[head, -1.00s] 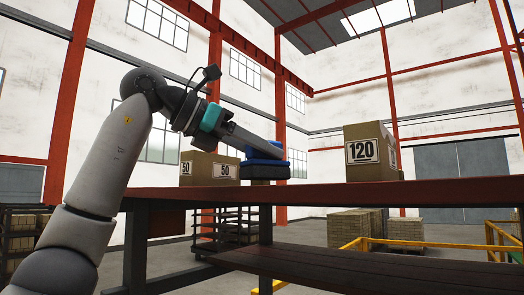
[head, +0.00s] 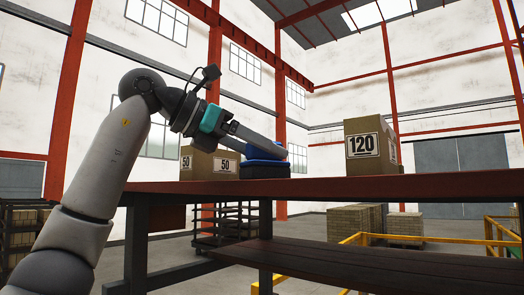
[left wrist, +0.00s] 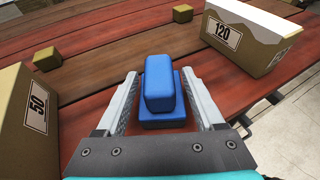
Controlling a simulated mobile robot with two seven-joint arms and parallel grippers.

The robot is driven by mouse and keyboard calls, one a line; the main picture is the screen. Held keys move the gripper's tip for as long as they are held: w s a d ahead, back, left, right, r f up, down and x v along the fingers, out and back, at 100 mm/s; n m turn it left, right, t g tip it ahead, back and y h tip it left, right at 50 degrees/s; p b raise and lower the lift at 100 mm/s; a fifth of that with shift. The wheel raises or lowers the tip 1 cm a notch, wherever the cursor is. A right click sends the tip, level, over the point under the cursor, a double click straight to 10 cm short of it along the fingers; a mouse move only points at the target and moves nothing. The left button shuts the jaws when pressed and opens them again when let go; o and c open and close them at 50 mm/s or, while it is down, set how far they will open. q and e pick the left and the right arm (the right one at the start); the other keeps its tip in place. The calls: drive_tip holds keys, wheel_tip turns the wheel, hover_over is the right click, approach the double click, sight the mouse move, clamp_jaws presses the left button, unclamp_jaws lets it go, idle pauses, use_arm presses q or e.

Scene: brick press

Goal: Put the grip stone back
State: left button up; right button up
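The grip stone, a blue block with rounded edges (left wrist: 160,83), lies on a wider blue pad (left wrist: 162,122) in the left wrist view. In the head view the blue block (head: 279,152) shows above a dark base (head: 264,172) on the table, partly hidden by my finger. My left gripper (left wrist: 160,85) is open, with one finger on each side of the block and a narrow gap visible at both sides. It also shows in the head view (head: 268,146), reaching down from the left. My right gripper is in neither view.
A carton marked 50 (head: 208,164) stands left of the stack, close to the left finger. A carton marked 120 (head: 371,147) stands to the right. Two small brown blocks (left wrist: 46,58) (left wrist: 182,13) lie farther back on the red plank table (head: 400,187).

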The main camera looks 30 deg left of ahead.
use_arm(q)
drive_tip(key=shift+o, duration=0.2)
drive_tip(key=v, duration=1.5)
drive_tip(key=shift+p, duration=0.45)
